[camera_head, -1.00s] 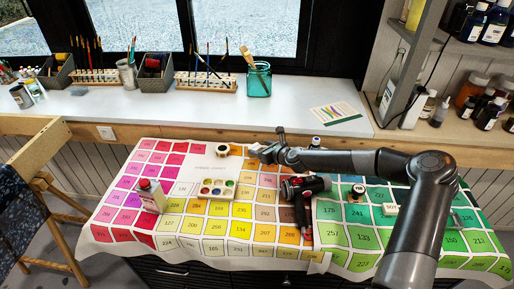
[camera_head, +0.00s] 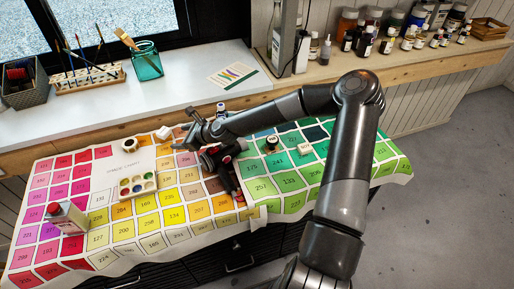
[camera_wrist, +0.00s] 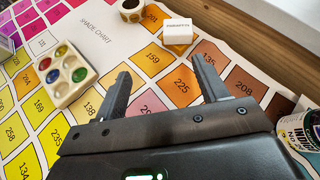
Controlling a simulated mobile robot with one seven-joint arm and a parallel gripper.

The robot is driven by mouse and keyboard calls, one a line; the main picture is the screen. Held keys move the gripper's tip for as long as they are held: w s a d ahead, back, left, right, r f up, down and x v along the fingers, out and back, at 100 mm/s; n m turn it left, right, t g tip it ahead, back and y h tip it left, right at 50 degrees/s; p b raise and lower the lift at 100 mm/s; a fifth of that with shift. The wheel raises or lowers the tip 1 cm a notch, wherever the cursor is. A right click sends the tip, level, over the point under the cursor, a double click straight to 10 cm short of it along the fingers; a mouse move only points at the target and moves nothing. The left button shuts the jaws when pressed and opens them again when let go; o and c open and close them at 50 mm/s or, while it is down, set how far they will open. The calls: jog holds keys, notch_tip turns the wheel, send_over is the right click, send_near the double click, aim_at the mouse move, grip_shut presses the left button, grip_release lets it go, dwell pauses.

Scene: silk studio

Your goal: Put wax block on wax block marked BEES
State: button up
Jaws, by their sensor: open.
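A small white wax block (camera_head: 163,132) lies on the chart cloth near the table's back edge. It also shows in the wrist view (camera_wrist: 178,32), with a dark label too small to read surely. A second pale block (camera_head: 305,149) lies on the green swatches at the right; its marking cannot be read. My gripper (camera_head: 183,137) is just right of the first block, over the chart. In the wrist view my gripper (camera_wrist: 163,70) is open, with nothing between its fingers. The first block lies beyond the fingertips, apart from them.
A tape roll (camera_head: 129,145) and a paint palette (camera_head: 137,185) lie left of my gripper. A dark jar (camera_head: 271,143) stands beside the second block. A paint jar (camera_wrist: 298,132) is close to my right finger.

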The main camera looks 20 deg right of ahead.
jog(key=s+n+g, duration=0.1)
jog(key=s+n, duration=0.1)
jog(key=s+n+h, duration=0.1)
jog(key=n, duration=0.1)
jog(key=s+n+g+h, duration=0.1)
jog(key=s+n, duration=0.1)
jog(key=shift+s+f+g, duration=0.25)
jog(key=shift+s+g, duration=0.05)
jog(key=s+d+r+n+h, duration=0.4)
jog(key=s+d+r+n, duration=0.3)
jog(key=s+r, duration=0.25)
jog(key=s+d+r+n+h, duration=0.4)
jog(key=s+d+r+n, duration=0.25)
jog(key=s+r, duration=0.3)
jog(key=s+d+r+n, duration=0.3)
jog(key=s+r+n, duration=0.2)
jog(key=s, duration=0.9)
notch_tip(320, 180, up, 3)
jog(key=shift+d+r+y, duration=0.1)
jog(key=shift+d+y, duration=0.1)
jog(key=shift+y, duration=0.1)
